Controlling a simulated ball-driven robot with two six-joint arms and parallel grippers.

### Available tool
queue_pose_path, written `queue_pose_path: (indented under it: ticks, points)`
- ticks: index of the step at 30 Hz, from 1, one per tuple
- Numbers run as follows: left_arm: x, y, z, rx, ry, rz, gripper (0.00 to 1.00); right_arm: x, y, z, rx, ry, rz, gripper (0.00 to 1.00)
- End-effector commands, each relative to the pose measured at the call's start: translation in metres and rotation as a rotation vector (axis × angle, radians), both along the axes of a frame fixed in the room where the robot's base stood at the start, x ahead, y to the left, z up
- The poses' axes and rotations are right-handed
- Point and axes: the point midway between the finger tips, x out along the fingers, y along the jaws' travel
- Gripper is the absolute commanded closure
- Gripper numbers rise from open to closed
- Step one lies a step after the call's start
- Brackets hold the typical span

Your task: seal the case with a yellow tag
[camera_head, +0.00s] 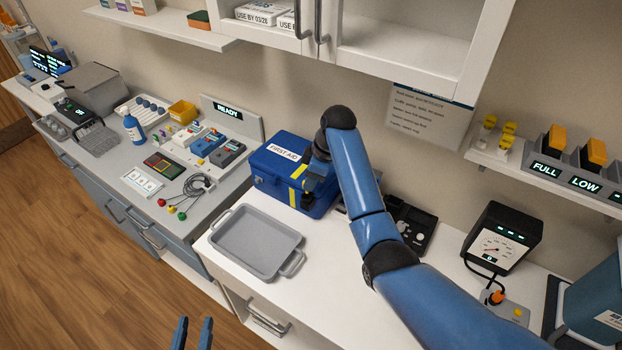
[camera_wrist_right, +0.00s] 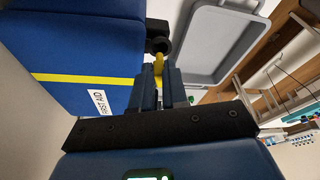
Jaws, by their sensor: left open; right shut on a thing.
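The case is a blue box (camera_head: 268,171) with a white FIRST AID label and a yellow stripe, its lid down, on the white counter. It also fills the upper left of the right wrist view (camera_wrist_right: 85,50). My right gripper (camera_head: 307,201) is at the case's front. In the right wrist view its fingers (camera_wrist_right: 158,85) are shut on a yellow tag (camera_wrist_right: 158,65). The tag's tip is at a black round fitting (camera_wrist_right: 158,44) beside the case; whether it passes through I cannot tell. My left gripper (camera_head: 191,334) is open and empty at the bottom edge, away from the case.
Several yellow tags (camera_head: 509,128) stand on the right wall shelf. A black gauge (camera_head: 499,238) and a black organiser (camera_head: 413,226) stand to the right. The left counter is crowded with devices.

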Motion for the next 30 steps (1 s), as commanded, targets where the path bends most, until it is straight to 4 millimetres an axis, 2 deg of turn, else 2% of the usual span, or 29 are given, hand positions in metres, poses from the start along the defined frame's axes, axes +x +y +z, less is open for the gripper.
queue_pose_path:
  ticks: [30]
  points:
    - [0.0000, 0.0000, 0.0071, 0.000, 0.000, 0.000, 0.60, -0.0010, 0.0013, 0.0004, 0.000, 0.000, 0.000, 1.00]
